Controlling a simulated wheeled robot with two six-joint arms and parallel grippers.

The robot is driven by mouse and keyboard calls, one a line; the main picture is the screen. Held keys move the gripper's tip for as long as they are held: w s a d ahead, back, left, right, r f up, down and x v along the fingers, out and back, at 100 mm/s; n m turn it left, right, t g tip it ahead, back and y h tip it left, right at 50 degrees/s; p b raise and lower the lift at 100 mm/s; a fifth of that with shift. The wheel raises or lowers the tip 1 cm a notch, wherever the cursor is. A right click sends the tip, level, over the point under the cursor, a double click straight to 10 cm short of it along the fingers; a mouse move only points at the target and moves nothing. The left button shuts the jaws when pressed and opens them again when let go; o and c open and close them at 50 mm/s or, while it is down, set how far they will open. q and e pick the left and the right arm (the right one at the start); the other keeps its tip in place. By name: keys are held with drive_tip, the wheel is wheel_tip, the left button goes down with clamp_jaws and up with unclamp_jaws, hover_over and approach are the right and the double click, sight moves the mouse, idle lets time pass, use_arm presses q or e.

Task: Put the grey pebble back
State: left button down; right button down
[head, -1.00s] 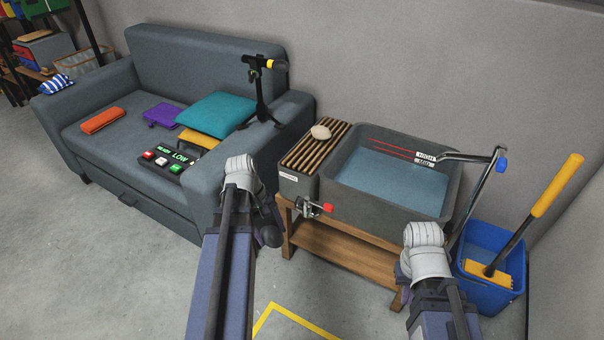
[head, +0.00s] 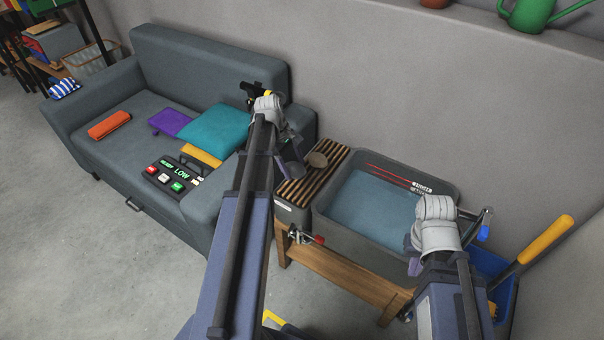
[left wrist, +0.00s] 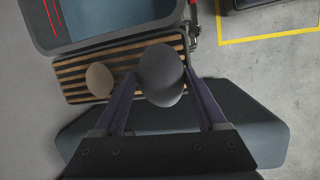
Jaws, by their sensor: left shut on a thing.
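The grey pebble (left wrist: 160,72) is dark, smooth and rounded, and sits between the two fingers of my left gripper (left wrist: 163,88) in the left wrist view. My left gripper is shut on it, above the slatted rack. In the head view the left gripper (head: 287,160) hangs over the rack's left side, with the pebble partly hidden by the wrist. A beige pebble (head: 317,160) rests on the dark-and-wood slatted rack (head: 302,189); it also shows in the left wrist view (left wrist: 99,80). My right gripper (head: 414,262) is at the basin's front right; its fingers are mostly hidden.
The grey basin (head: 335,229) holds blue water (head: 370,212) and has red lines on its back wall. A tap (head: 302,237) sticks out in front. The sofa (head: 150,95) stands left, with cushions and a button panel (head: 175,177). A blue bucket (head: 507,300) stands right.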

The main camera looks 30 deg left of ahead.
sight(287, 163)
use_arm(q)
drive_tip(key=shift+w+r, duration=0.3)
drive_tip(key=shift+w, duration=0.2)
wheel_tip(287, 163, down, 10)
drive_tip(key=b, duration=1)
drive_tip(key=shift+f, duration=0.15)
unclamp_jaws()
drive_tip(key=p+v, duration=1.1)
drive_tip(key=v, duration=0.1)
drive_tip(key=shift+s+a+p, duration=0.1)
drive_tip(key=shift+p, duration=0.25)
